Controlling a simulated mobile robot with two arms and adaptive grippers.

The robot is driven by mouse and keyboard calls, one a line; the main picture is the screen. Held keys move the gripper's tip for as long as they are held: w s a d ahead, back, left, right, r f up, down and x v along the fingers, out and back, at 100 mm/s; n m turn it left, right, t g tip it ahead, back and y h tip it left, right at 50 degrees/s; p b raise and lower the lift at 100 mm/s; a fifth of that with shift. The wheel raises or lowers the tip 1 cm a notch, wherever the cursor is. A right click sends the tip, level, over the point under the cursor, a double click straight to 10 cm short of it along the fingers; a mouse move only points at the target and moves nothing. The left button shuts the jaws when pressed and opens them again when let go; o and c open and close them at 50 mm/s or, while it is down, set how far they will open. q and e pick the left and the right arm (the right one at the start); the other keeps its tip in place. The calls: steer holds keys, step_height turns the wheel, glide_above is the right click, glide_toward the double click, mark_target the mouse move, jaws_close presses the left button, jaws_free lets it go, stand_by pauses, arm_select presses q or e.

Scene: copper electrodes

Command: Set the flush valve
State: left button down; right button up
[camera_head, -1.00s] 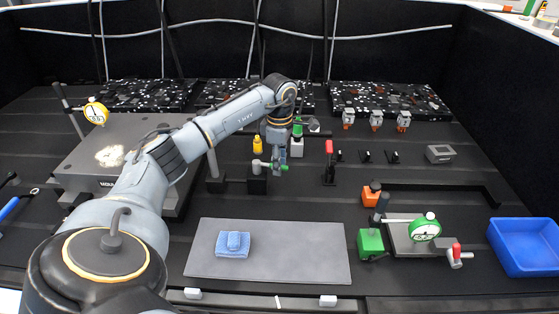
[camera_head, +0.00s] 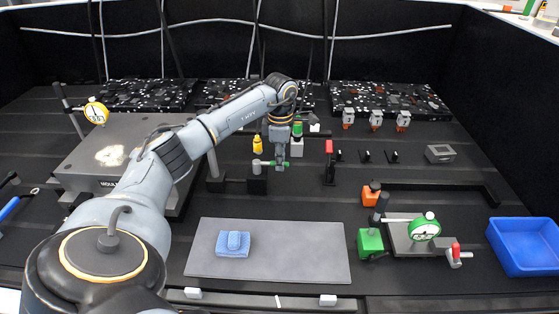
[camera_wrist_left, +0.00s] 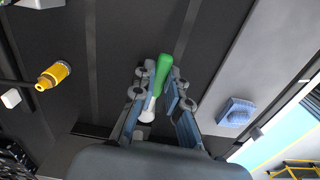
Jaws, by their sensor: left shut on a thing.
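The flush valve is a dark block (camera_head: 257,185) with a pale stub and a green lever handle (camera_head: 269,163) on top, standing behind the grey mat. My left gripper (camera_head: 280,163) reaches down from above and is shut on the green handle. In the left wrist view the handle (camera_wrist_left: 163,70) lies between the fingers of my left gripper (camera_wrist_left: 159,84), with a white part below it. The fingers hide part of the handle. My right gripper is not in view.
A grey mat (camera_head: 300,250) with a blue cloth (camera_head: 233,243) lies in front. A blue bin (camera_head: 525,248) is at the far right.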

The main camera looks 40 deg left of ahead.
arm_select(q)
steer(key=c, duration=1.3)
jaws_free()
steer(key=shift+w+a, duration=0.1)
steer(key=shift+c, duration=0.2)
step_height(320, 180, up, 6)
steer(key=p, duration=0.4)
steer(key=shift+r, duration=0.15)
step_height(320, 180, up, 12)
steer(key=shift+f, duration=0.2)
